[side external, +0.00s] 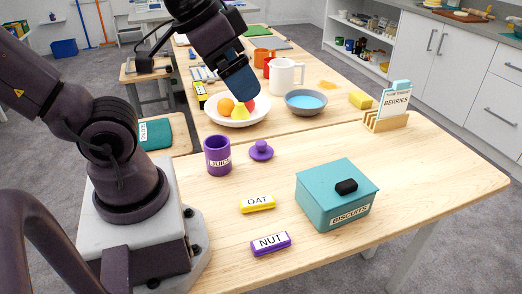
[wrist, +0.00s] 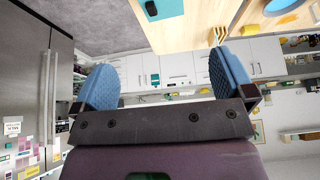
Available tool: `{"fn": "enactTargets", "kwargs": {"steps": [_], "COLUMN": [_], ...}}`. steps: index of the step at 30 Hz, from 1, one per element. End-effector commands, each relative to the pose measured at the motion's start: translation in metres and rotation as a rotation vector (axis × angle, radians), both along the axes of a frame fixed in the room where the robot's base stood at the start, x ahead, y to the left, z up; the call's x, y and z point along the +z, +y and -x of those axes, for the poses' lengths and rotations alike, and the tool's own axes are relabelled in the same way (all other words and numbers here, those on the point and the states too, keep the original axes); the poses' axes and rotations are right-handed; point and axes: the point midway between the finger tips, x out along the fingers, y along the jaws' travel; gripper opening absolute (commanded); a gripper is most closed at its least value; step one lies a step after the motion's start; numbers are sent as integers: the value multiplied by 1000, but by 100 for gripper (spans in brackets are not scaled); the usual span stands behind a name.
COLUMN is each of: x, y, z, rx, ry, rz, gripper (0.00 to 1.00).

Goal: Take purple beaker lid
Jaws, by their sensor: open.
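The purple beaker lid (side external: 261,150), with a round knob on top, lies on the wooden table in the side view. My gripper (side external: 241,92) is raised behind and above the lid, near the fruit plate, apart from both lid and beaker. In the wrist view my gripper (wrist: 164,82) has its two blue fingers wide apart with nothing between them. Neither the lid nor the beaker can be made out in the wrist view.
A fruit plate (side external: 229,119), a grey bowl (side external: 306,103) and a white pitcher (side external: 287,76) stand behind. A teal BISCUITS box (side external: 337,197) is at right. Yellow OAT (side external: 257,204) and purple NUT (side external: 270,243) blocks lie in front. Table around the lid is clear.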

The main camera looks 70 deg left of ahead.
Motion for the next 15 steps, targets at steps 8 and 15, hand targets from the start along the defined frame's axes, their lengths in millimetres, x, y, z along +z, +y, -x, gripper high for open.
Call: {"fn": "enactTargets", "kwargs": {"steps": [8, 15], "x": [-36, -83], "y": [36, 98], "z": [-21, -62], "rx": [163, 447], "ry": [208, 392], "rz": [24, 116], "gripper": [100, 100]}}
